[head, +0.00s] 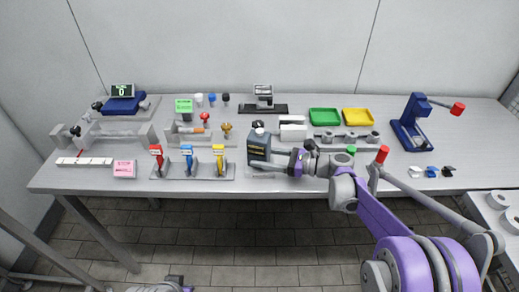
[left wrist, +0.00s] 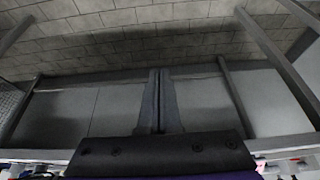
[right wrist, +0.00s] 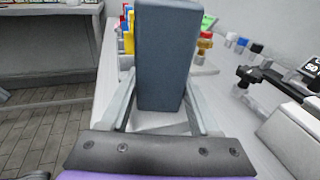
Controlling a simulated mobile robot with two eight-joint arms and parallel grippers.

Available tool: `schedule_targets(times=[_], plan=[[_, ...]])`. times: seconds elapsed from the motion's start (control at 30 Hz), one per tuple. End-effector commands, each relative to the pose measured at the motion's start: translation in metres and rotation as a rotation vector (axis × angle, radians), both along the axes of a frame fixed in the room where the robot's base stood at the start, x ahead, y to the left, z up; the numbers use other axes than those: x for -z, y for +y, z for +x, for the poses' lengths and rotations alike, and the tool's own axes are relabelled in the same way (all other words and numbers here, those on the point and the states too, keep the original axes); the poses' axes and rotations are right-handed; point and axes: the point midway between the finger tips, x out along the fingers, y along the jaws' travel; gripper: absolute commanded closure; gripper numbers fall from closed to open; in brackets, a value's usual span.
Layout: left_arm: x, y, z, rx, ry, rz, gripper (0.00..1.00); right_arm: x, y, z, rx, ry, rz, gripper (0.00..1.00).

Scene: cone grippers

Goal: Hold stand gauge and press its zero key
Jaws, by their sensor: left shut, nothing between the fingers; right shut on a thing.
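I cannot make out a zero key. My left gripper (left wrist: 159,102) is shut and empty, low in front of the table, with floor and table legs behind it.
A rack with red, blue and yellow-handled items (head: 188,162) stands just left of the box. Green (head: 325,116) and yellow (head: 358,116) trays lie behind on the right. A blue device with a green display (head: 122,103) sits back left. A blue stand with a red end (head: 413,125) is far right.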

Motion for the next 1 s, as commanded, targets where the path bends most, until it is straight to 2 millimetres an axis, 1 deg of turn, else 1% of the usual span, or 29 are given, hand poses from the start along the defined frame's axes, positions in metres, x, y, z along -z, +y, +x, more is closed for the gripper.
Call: schedule_targets(times=[0.8, 0.9, 0.97, 1.0], plan=[[-0.001, 0.000, 0.001, -0.001, -0.001, 0.000, 1.00, 0.000, 0.000, 0.000, 0.000, 0.000, 0.000, 0.69], [-0.009, -0.002, 0.009, -0.007, -0.008, -0.006, 1.00, 0.000, 0.000, 0.000, 0.000, 0.000, 0.000, 0.69], [-0.018, -0.004, 0.020, -0.014, -0.016, -0.014, 1.00, 0.000, 0.000, 0.000, 0.000, 0.000, 0.001, 0.69], [-0.027, -0.006, 0.029, -0.022, -0.023, -0.021, 1.00, 0.000, 0.000, 0.000, 0.000, 0.000, 0.001, 0.69]])
